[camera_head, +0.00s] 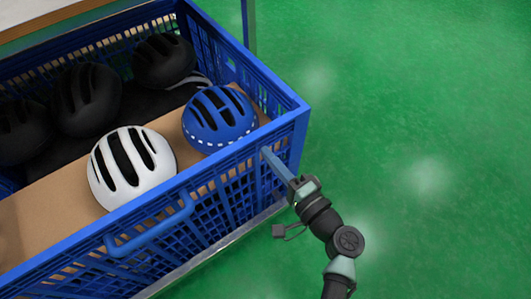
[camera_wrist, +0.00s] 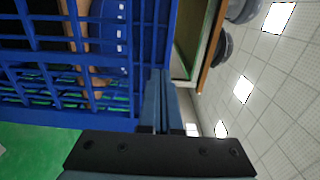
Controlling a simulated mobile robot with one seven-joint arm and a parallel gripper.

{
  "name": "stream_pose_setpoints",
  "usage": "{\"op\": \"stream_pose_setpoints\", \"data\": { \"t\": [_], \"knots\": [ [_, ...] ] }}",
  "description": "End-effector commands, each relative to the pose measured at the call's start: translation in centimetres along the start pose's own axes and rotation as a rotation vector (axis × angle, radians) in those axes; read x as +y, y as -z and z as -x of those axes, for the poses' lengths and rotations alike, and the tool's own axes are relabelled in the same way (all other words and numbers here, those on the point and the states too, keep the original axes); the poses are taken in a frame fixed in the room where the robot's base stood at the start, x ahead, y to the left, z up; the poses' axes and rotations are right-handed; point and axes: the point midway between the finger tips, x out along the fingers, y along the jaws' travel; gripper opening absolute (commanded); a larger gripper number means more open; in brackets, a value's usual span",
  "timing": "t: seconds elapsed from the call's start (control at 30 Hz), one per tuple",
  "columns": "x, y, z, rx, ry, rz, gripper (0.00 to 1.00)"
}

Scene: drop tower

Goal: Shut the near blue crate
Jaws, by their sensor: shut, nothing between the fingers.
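The near blue crate (camera_head: 292,118) is a lattice-walled bin that stands out from the shelf and fills the left of the head view. A blue handle (camera_head: 150,238) is on its near wall. Inside are a white helmet (camera_head: 160,150), a blue helmet (camera_head: 222,130) and several black helmets. My gripper (camera_head: 268,153) is shut and empty, its fingertips at the near wall close to the right corner. In the wrist view the closed fingers (camera_wrist: 160,98) reach up beside the crate's blue wall (camera_wrist: 150,40); I cannot tell whether they touch.
A cardboard sheet (camera_head: 75,195) lies under the helmets. A pale shelf board (camera_head: 40,18) is at the upper left, and a blue post (camera_head: 248,22) stands behind the crate. A metal edge (camera_head: 225,238) runs beneath the crate. The green floor (camera_head: 420,100) to the right is clear.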

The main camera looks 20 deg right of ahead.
Motion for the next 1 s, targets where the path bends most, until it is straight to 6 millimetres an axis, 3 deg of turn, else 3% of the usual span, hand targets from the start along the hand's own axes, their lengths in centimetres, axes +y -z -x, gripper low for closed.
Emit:
{"op": "stream_pose_setpoints", "data": {
  "t": [0.2, 0.73, 0.87, 1.0],
  "knots": [
    [0.1, 0.0, -1.9, -0.001, 0.000, -0.001, 0.00],
    [0.1, 0.0, -2.6, -0.001, 0.000, 0.001, 0.00],
    [0.1, -0.1, -3.9, -0.004, 0.001, 0.003, 0.00],
    [0.2, -0.1, -6.6, -0.005, 0.003, 0.004, 0.00]
  ]
}}
